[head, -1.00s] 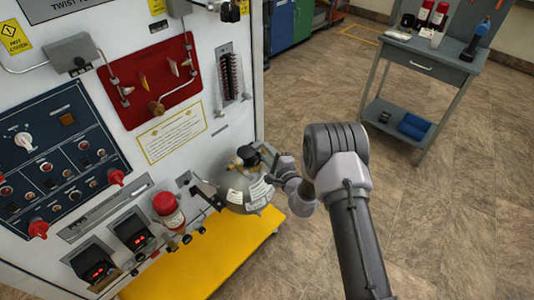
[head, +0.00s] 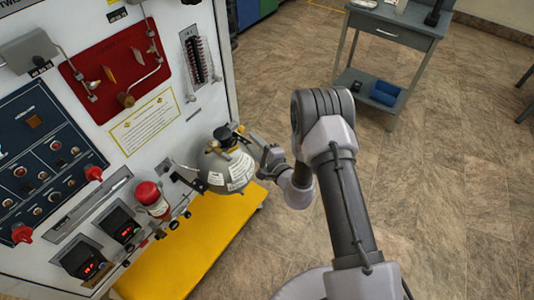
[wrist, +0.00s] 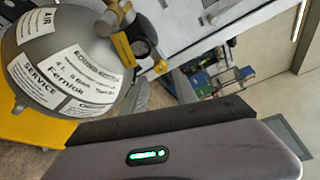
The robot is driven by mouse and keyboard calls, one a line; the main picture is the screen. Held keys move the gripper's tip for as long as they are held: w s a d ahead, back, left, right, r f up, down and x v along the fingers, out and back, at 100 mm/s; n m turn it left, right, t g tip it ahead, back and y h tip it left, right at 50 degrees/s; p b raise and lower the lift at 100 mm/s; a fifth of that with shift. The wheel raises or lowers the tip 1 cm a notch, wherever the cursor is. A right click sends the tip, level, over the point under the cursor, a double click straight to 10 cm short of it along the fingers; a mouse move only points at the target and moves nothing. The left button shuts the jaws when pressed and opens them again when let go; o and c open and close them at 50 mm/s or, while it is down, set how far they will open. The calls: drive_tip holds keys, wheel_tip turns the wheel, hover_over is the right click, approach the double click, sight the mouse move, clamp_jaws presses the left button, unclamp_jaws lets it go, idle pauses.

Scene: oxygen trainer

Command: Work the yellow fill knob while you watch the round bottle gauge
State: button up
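The round grey bottle (head: 214,176) with white labels stands at the panel's lower right, above a yellow platform. It fills the left of the wrist view (wrist: 52,50), where a label reads AIR. A brass fitting (wrist: 121,14) sits on top of it. Beside the fitting is a yellow part (wrist: 123,47), perhaps the fill knob; I cannot be sure.
The white panel carries a red plate (head: 118,68), a dark blue switch board (head: 38,160) and a red-capped cylinder (head: 151,198). The yellow platform (head: 190,245) juts out below. A grey cart (head: 392,38) stands at the upper right. The floor right of my arm is open.

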drive_tip(key=p+v, duration=0.1)
drive_tip(key=v, duration=0.8)
drive_tip(key=shift+s+d, duration=0.2)
drive_tip(key=shift+s, duration=0.15)
drive_tip(key=shift+p, duration=0.3)
idle(4.9)
